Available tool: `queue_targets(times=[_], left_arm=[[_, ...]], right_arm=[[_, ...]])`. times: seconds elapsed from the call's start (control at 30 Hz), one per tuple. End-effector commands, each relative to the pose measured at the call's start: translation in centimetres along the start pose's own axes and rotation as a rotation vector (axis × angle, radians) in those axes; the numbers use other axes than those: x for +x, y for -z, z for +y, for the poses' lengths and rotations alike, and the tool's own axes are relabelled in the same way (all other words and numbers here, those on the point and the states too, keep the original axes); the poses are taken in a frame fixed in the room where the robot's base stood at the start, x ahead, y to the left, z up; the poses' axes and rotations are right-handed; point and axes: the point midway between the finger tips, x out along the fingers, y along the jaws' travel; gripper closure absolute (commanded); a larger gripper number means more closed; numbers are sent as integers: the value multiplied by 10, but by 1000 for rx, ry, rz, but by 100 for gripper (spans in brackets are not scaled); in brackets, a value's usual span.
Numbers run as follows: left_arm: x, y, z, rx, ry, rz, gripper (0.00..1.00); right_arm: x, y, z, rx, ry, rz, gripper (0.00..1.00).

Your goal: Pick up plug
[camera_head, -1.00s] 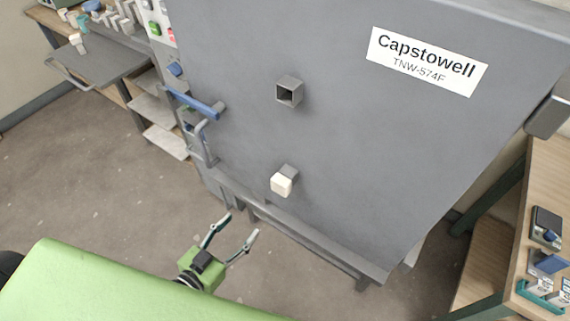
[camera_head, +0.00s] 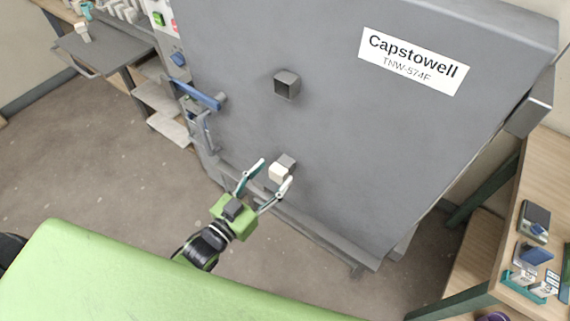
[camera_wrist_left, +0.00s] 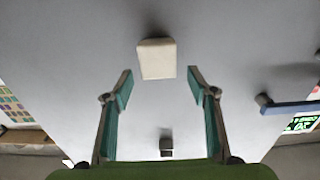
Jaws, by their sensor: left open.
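The plug (camera_head: 279,172) is a small cream-white block seated in the lower square grey port on the front of the large grey kiln (camera_head: 330,140). My left gripper (camera_head: 269,172) is open, with its fingertips close to the plug in the head view. In the left wrist view the plug (camera_wrist_left: 156,58) lies ahead of and between the two open teal fingers (camera_wrist_left: 160,84), apart from both of them. The upper square port (camera_head: 286,86) is dark and empty. My right gripper is not in view.
A blue handle (camera_head: 200,95) is on the kiln's left side. A wooden bench (camera_head: 545,190) with small devices stands at the right. A shelf with a grey tray (camera_head: 105,48) is at the upper left. Open floor lies left of the kiln.

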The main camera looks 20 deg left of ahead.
Motion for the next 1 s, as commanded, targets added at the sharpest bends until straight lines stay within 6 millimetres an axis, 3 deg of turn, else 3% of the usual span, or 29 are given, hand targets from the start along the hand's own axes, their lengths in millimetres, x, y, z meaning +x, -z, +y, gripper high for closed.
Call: queue_targets(times=[0.27, 0.57, 0.77, 1.0], left_arm=[[39, 1, 1, -1, 1, 4, 47], [45, -2, 2, -1, 0, 1, 47], [44, -2, 1, -1, 0, 1, 91], [44, -1, 1, 0, 0, 2, 91]], right_arm=[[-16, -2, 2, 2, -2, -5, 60], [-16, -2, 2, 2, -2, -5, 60], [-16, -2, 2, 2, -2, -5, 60], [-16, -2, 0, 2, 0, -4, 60]])
